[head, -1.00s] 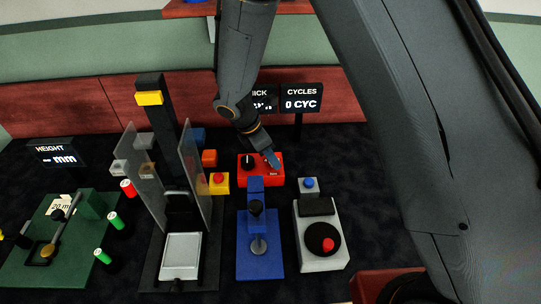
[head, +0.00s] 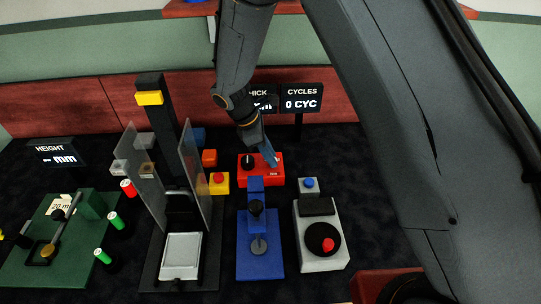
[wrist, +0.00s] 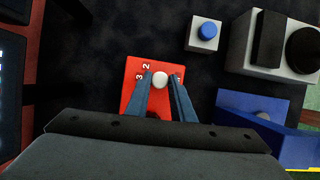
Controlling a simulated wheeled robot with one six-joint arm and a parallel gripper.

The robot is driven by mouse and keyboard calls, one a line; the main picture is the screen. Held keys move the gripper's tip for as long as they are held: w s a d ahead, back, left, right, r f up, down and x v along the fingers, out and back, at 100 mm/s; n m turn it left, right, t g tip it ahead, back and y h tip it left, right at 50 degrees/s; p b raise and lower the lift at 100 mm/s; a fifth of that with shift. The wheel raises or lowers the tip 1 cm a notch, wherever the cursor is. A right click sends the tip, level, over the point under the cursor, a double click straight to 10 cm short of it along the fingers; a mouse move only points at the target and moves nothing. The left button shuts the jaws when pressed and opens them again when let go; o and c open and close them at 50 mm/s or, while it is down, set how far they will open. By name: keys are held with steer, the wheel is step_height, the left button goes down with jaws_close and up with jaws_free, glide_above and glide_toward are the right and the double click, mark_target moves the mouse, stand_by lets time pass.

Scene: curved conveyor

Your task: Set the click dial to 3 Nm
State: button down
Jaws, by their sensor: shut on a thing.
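The red box (head: 246,176) stands on the dark table behind the blue press. In the wrist view the red box (wrist: 134,68) carries the white digits 3 and 2 beside a round white knob (wrist: 160,80), which I take for the click dial. My gripper (wrist: 161,81) has its two blue fingers on either side of this knob, shut on it. In the head view my gripper (head: 271,158) reaches down to the right part of the box. A black knob (head: 248,162) shows at the box's left. The dial's pointer and the rest of its scale are hidden.
The blue press (head: 258,262) stands in front of the box. A grey unit with a black wheel (head: 322,238) is to the right, and a blue button box (head: 309,185) is behind it. A yellow box with a red button (head: 219,187) is at the left.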

steer(key=shift+w+m+g+b, duration=0.15)
steer(key=shift+m+g, duration=0.3)
steer(key=shift+m, duration=0.7)
steer(key=shift+w+m+g+b, duration=0.15)
steer(key=shift+m+g, duration=0.3)
steer(key=shift+m, duration=0.7)
steer(key=shift+s, duration=0.1)
steer(key=c, duration=1.5)
jaws_free()
steer(key=shift+c, duration=0.2)
steer(key=b+v, duration=0.2)
steer(key=v, duration=0.6)
steer(key=shift+d, duration=0.15)
steer(key=s+d+r+m+t+y, duration=0.1)
steer(key=s+d+r+m+y, duration=0.1)
steer(key=s+d+m, duration=0.5)
steer(key=s+d+r+m+t+y, duration=0.1)
steer(key=s+d+r+m+y, duration=0.1)
steer(key=s+d+m, duration=0.5)
steer(key=s+d, duration=0.4)
steer(key=d, duration=0.4)
steer(key=shift+s+y, duration=0.15)
steer(key=shift+y, duration=0.15)
